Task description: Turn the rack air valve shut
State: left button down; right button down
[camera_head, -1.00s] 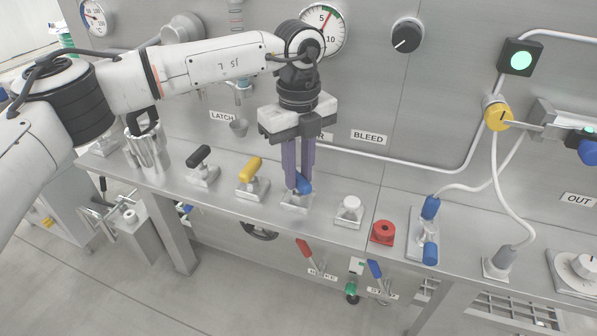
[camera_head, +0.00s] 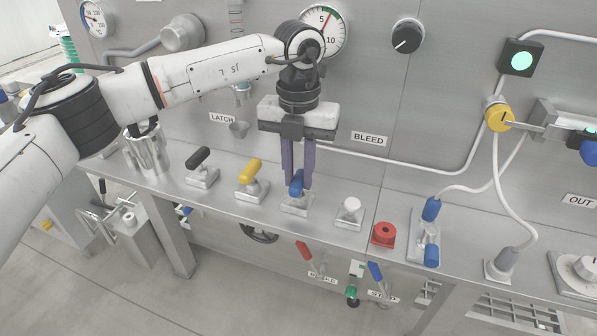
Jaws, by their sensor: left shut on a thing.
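My left gripper (camera_head: 298,185) points down over the shelf, its purple fingers shut on the blue handle (camera_head: 296,183) of a small valve. The fingers partly hide the handle. The valve's metal base plate (camera_head: 297,207) sits on the steel shelf (camera_head: 330,238). The blue handle now lies roughly in line with the neighbouring black handle (camera_head: 199,157) and yellow handle (camera_head: 249,170). Which valve is the rack air valve cannot be read; the label behind the gripper is hidden. My right gripper is not in view.
A white knob (camera_head: 351,204) and a red button (camera_head: 384,234) stand to the right on the shelf. A blue-ended fitting (camera_head: 425,240) with a hose is further right. A metal cup (camera_head: 149,152) stands at left. The gauge (camera_head: 324,32) is on the panel behind.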

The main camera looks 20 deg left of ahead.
pick_arm(q)
jog(key=shift+r+m, duration=0.1)
jog(key=shift+m, duration=0.5)
jog(key=c, duration=1.6)
grip_release()
